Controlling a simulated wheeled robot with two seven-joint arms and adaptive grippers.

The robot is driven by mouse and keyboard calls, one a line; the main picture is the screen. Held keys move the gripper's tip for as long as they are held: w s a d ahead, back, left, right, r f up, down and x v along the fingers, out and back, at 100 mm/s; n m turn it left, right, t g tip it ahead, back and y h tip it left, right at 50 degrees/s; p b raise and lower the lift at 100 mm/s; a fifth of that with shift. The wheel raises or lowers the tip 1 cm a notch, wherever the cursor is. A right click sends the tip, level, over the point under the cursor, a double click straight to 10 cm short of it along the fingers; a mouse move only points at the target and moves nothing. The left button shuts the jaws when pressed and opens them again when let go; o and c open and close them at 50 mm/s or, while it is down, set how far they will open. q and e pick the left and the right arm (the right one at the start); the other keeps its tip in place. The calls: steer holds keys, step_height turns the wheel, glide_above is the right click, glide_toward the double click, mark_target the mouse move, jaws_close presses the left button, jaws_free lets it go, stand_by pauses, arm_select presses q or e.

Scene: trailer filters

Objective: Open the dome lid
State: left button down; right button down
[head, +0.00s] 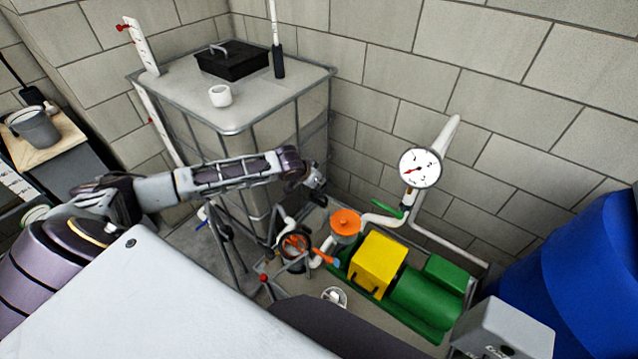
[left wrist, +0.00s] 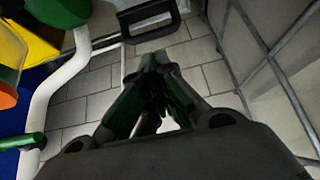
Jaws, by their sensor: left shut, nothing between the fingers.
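A round orange lid (head: 346,220) with a small knob sits level on a clear-walled housing beside the yellow box in the head view. A dark round ring with orange inside (head: 294,245) is lower left of it. I cannot tell for certain which of these is the dome lid. My left gripper (head: 286,222) hangs down between the tank and the pump, left of the orange lid and apart from it. My right gripper is not in view.
White pipe (head: 383,220), a gauge (head: 419,168), a yellow box (head: 376,263) and a green pump (head: 425,300) crowd the right. A blue drum (head: 585,265) is far right.

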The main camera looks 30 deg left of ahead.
arm_select(q)
steer(key=v, duration=0.8)
steer(key=shift+r+b, duration=0.3)
steer(key=shift+b, duration=0.05)
steer(key=shift+s, duration=0.1)
stand_by(0.6)
